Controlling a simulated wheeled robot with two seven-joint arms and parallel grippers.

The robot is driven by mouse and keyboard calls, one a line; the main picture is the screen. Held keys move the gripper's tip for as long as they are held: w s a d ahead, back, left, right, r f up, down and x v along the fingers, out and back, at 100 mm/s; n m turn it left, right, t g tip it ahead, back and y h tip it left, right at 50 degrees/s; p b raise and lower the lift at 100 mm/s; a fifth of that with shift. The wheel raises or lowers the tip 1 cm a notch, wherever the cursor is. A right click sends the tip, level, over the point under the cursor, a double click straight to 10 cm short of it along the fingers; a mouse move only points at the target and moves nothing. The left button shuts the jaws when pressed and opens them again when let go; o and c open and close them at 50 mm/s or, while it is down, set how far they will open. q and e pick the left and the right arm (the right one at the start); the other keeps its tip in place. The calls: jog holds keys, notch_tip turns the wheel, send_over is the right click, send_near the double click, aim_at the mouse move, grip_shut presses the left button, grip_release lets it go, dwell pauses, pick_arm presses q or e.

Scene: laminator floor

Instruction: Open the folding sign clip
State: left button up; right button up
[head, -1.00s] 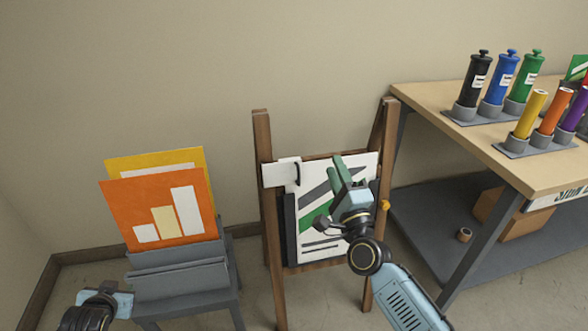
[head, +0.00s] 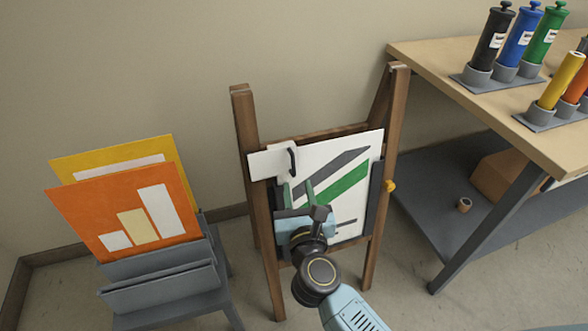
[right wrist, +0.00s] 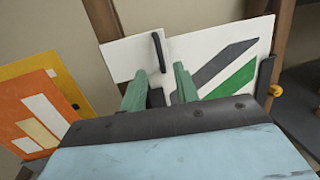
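The folding sign clip is a white plate (head: 268,164) with a black curved handle (head: 292,160), at the upper left of a wooden easel (head: 245,150). It lies flat over the corner of a white sign (head: 345,165) with grey and green stripes. My right gripper (head: 297,192) is in front of the sign, just below the handle. In the right wrist view its two green fingers (right wrist: 158,85) are apart with nothing between them, and the handle (right wrist: 159,52) stands ahead of the gap. The gripper hides the sign's lower left. My left gripper is not in view.
A grey rack (head: 165,285) with orange (head: 125,215) and yellow boards stands left of the easel. A yellow knob (head: 389,186) sticks out at the easel's right side. A wooden-topped bench (head: 440,75) with coloured tubes stands at the right.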

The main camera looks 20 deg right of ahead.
aim_at(294, 168)
jog(key=w, duration=0.4)
jog(key=w+d, duration=0.1)
jog(key=w, duration=0.1)
jog(key=shift+w+b, duration=0.25)
jog(key=shift+b, duration=0.05)
grip_shut()
